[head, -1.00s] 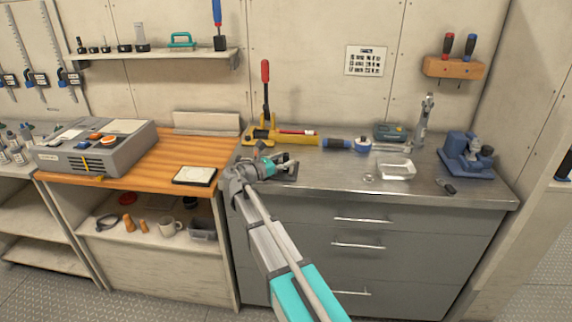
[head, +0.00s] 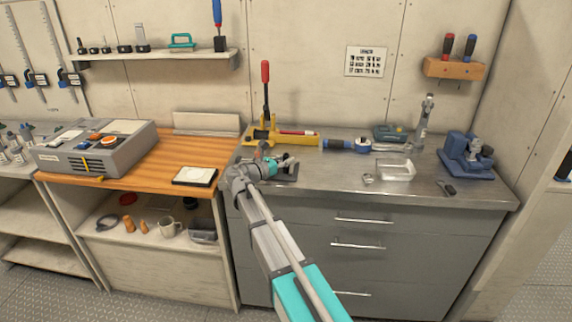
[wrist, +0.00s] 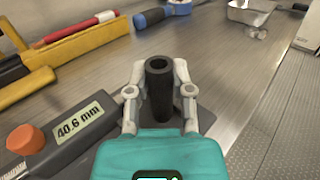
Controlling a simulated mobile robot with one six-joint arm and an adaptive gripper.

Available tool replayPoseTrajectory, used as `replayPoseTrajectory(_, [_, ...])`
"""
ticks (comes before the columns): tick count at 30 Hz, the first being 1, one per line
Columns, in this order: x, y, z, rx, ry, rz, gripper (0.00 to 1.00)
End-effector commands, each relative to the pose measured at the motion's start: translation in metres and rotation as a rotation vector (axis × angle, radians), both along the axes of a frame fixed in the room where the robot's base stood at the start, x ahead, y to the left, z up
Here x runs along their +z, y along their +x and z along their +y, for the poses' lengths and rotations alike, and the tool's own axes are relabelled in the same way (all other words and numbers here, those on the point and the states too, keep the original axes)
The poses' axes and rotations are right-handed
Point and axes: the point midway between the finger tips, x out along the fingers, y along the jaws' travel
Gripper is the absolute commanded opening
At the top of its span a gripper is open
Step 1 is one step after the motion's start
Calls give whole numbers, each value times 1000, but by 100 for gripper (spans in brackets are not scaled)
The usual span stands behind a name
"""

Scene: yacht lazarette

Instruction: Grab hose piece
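The hose piece (wrist: 159,95) is a short black tube with a hollow top end. In the wrist view it stands upright between the two fingers of my gripper (wrist: 159,78). The fingers are drawn in close against its left and right sides, and it looks gripped. Its lower end is partly hidden by the teal gripper body, above a dark flat pad (wrist: 203,116). In the head view my gripper (head: 284,163) is low over the left end of the metal worktop, and the hose piece is too small to make out clearly.
A grey gauge reading 40.6 mm (wrist: 78,122) with an orange knob lies close left of my gripper. A yellow tool with a red-tipped lever (head: 285,137) stands behind. A blue-handled tool (head: 347,144), clear tray (head: 396,172) and blue vise (head: 468,157) are farther right.

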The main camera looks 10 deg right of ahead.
Motion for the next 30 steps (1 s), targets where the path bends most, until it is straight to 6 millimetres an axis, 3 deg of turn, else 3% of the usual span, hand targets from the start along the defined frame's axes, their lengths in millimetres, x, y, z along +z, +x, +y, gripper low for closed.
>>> replayPoseTrajectory(3, [0,0,0,0,0,0,3])
replayPoseTrajectory(17, [4,0,0,0,0,0,2])
replayPoseTrajectory(30, [36,0,0,0,0,0,2])
